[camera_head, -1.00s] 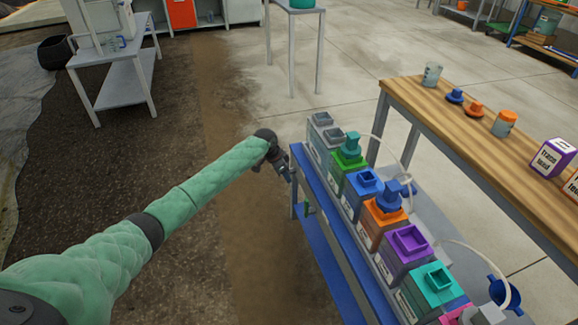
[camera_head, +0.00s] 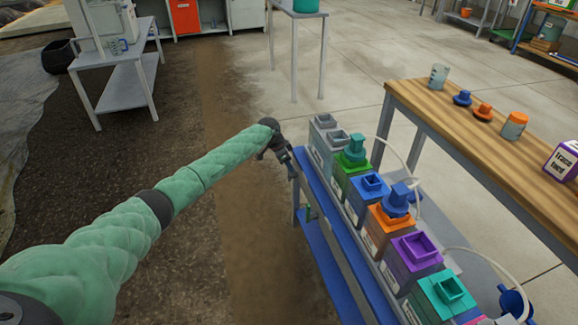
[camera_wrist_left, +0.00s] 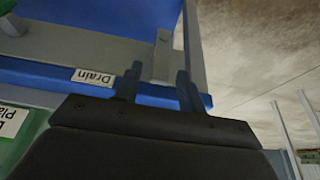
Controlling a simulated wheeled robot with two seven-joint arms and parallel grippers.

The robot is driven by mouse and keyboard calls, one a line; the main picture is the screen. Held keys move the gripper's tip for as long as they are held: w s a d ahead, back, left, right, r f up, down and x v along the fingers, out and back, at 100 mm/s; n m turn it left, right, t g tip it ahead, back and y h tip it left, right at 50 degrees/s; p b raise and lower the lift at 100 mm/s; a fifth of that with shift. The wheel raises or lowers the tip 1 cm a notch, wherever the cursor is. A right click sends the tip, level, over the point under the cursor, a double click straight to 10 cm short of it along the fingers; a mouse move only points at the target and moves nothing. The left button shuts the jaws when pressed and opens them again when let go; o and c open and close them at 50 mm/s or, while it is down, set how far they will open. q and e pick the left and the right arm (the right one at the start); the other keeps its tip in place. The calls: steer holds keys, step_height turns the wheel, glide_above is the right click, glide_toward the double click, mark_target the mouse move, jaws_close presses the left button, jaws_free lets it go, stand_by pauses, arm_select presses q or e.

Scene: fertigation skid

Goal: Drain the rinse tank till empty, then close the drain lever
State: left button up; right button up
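My left gripper (camera_head: 292,168) is at the far left corner of the blue-railed skid (camera_head: 345,238), beside the grey tanks. In the left wrist view its two fingers (camera_wrist_left: 158,88) stand apart with nothing between them, over the blue rail near a grey post. A white "Drain" label (camera_wrist_left: 93,76) is on the rail beside the fingers, upside down. Two grey tanks (camera_head: 318,145) stand at the skid's far end; I cannot read which is the rinse tank. A small green part (camera_head: 309,213) shows below the rail; I cannot tell if it is the drain lever. My right gripper is out of view.
Green, blue, orange, purple and teal-topped containers line the skid, such as the purple one (camera_head: 413,250). Pale hoses arch over it. A wooden table (camera_head: 440,112) with small caps and bottles stands to the right. Open floor (camera_head: 240,230) lies left of the skid.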

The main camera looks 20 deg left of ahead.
arm_select(q)
steer(key=shift+w+d+f, duration=0.1)
steer(key=shift+d+f, duration=0.1)
steer(key=shift+f, duration=0.35)
jaws_close()
